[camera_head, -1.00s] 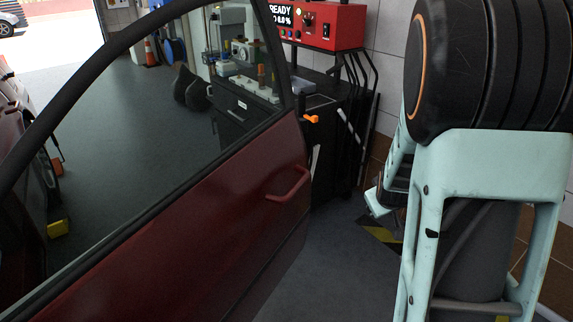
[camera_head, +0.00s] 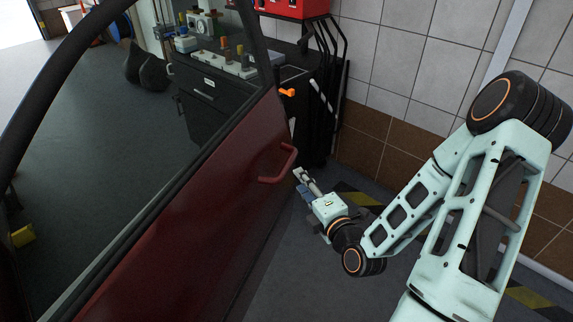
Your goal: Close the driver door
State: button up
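The dark red driver door (camera_head: 215,190) stands open across the left and middle of the head view, with its black-framed window above. Its red handle (camera_head: 277,166) is on the outer face near the door's right edge. My gripper (camera_head: 303,180) is just right of the handle and a little lower in the picture, near the door's free edge, and looks apart from the handle. Its fingers are small and partly seen, so I cannot tell whether they are open or shut.
A black workbench cabinet (camera_head: 214,84) with tools stands behind the door. A red machine (camera_head: 292,8) with hanging black hoses is at the top. A tiled wall (camera_head: 400,70) closes off the right. Dark floor is free beside the door, with a yellow-black stripe (camera_head: 360,197) near the wall.

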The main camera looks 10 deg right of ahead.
aim_at(288, 165)
jog(key=b+x, duration=0.1)
jog(key=x, duration=0.9)
jog(key=shift+w+f+b, duration=0.1)
jog(key=shift+w+b, duration=0.05)
jog(key=shift+b, duration=0.2)
jog(key=shift+c, duration=0.6)
grip_shut()
